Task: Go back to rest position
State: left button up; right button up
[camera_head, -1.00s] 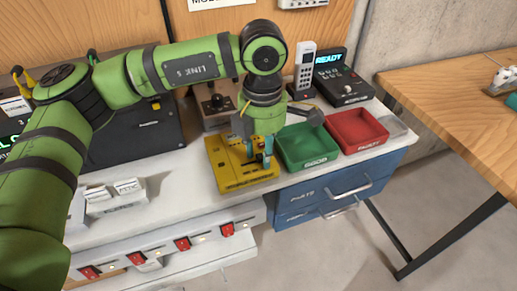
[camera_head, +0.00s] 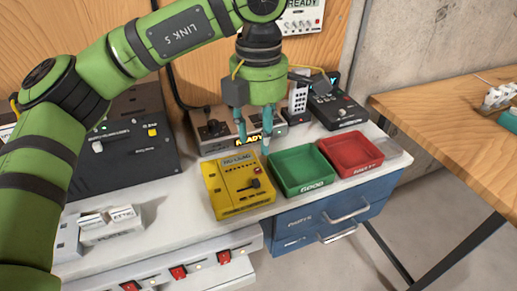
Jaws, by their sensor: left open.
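My left gripper (camera_head: 255,138) hangs from the green arm above the back right corner of a yellow device (camera_head: 228,202), pointing down. Its two teal fingertips are apart with nothing between them. The yellow device lies on the white bench and has a small display and a dark knob or lever on its face. My right gripper is not in the head view.
An empty green tray (camera_head: 304,190) and an empty red tray (camera_head: 378,167) sit right of the yellow device. A handset (camera_head: 298,102) and dark boxes stand behind. A black panel (camera_head: 128,140) is at left. A wooden table (camera_head: 440,110) stands at right.

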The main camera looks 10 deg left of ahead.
pick_arm(q)
jog(key=shift+r, duration=0.45)
